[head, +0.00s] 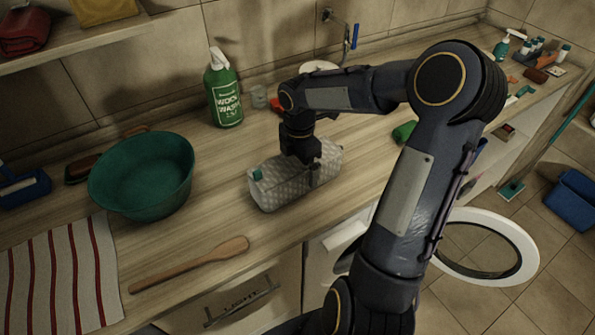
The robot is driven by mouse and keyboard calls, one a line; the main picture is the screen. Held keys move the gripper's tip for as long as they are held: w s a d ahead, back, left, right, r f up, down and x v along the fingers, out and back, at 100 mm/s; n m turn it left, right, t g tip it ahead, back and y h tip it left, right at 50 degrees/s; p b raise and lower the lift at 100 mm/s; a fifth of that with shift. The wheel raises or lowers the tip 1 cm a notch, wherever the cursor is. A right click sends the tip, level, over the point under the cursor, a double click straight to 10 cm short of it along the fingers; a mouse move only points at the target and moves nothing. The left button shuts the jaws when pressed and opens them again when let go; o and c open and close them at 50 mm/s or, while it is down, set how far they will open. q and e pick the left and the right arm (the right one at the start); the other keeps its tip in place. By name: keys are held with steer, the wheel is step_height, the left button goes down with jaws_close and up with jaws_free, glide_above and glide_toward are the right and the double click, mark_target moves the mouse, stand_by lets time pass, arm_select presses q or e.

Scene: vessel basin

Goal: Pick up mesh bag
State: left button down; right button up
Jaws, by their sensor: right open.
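The mesh bag (272,190) is a pale grey, stuffed-looking bundle with a criss-cross pattern and a small green piece at its left end. It lies lengthwise on the wooden counter, near the middle of the head view. My right gripper (310,178) points down at the bag from above, open, with its fingers at the bag's middle. The gripper hides part of the bag's top, and I cannot tell whether the fingers touch it. My left gripper is not in view.
A green basin (140,178) stands left of the bag, and a green spray bottle (224,95) behind it. A wooden spoon (190,265) and a striped towel (62,275) lie in front. An open round washer door (520,240) is below right.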

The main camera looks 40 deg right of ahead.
step_height(320, 180, down, 2)
steer(key=shift+f, duration=0.1)
steer(key=c, duration=1)
steer(key=shift+c, duration=0.2)
steer(key=shift+r, duration=0.2)
